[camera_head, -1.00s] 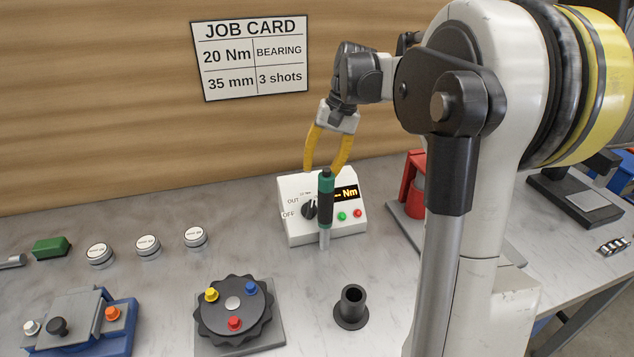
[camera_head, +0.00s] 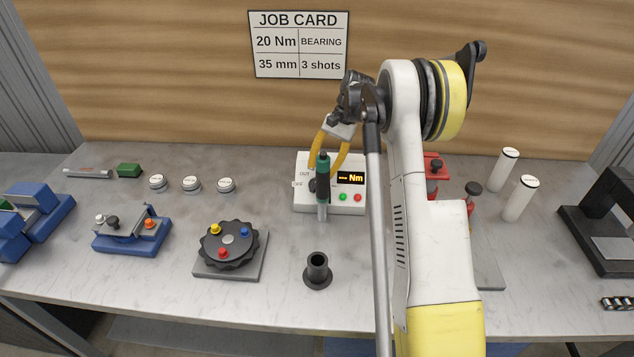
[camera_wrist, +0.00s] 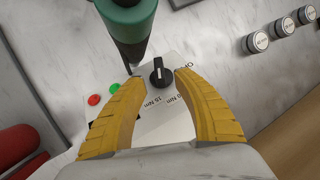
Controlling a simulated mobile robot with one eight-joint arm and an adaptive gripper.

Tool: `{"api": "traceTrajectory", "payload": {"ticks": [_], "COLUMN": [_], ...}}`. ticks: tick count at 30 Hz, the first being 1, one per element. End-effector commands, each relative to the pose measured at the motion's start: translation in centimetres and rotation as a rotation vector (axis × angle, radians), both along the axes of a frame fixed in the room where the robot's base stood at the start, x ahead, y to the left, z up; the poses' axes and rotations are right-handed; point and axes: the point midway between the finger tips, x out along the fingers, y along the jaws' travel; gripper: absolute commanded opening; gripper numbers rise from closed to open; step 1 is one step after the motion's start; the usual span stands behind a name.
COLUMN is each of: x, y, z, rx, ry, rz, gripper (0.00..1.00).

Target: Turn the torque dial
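The torque dial is a black knob (camera_wrist: 161,74) on the white face of the control box (camera_head: 330,207). In the head view the dial is partly hidden behind a green-and-black screwdriver-like tool (camera_head: 322,172). My gripper (camera_wrist: 158,80) has two yellow fingers, spread apart, pointing at the box face. In the wrist view the dial shows between the fingertips with gaps on both sides; I cannot tell whether the tips reach its depth. Printed Nm labels lie beside the dial. The display (camera_head: 351,178) reads "--- Nm".
The upright tool stands close in front of the box, near my fingers. A black cup (camera_head: 317,268), a lobed black fixture (camera_head: 229,243) and white round pucks (camera_head: 191,184) are on the bench. The job card (camera_head: 299,44) reads 20 Nm, 35 mm, BEARING, 3 shots.

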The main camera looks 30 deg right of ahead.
Motion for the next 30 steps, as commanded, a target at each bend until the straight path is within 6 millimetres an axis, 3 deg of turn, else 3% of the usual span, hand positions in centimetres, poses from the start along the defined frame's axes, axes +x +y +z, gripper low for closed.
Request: {"api": "traceTrajectory", "payload": {"ticks": [3,7,18,22,30], "x": [-0.1,-0.2,-0.2,-0.2,-0.2], "y": [1.0,1.6,1.9,1.9,1.9], "z": [-2.0,-3.2,-3.6,-3.6,-3.6], "rx": [0.000,0.000,0.000,0.000,0.001], "ry": [-0.001,0.000,0.000,0.000,-0.001], "rz": [0.002,0.001,0.001,0.001,0.000], "gripper": [0.36,0.36,0.36,0.00,0.00]}}
